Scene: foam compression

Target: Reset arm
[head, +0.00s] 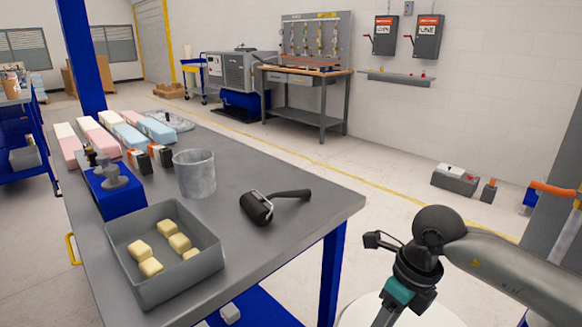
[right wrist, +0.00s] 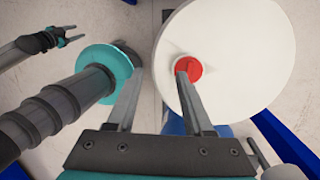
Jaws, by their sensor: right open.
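My right gripper (right wrist: 162,72) is open in the right wrist view, its two fingers apart with nothing between them. It is over my own base, away from the table. In the head view my right arm comes in from the right edge, bent beside the table; its fingers cannot be made out there. My left gripper (right wrist: 70,37) shows small at the upper left of the right wrist view, its fingers apart and empty. It is not visible in the head view.
The table's right corner is near my right arm. Open floor lies beyond.

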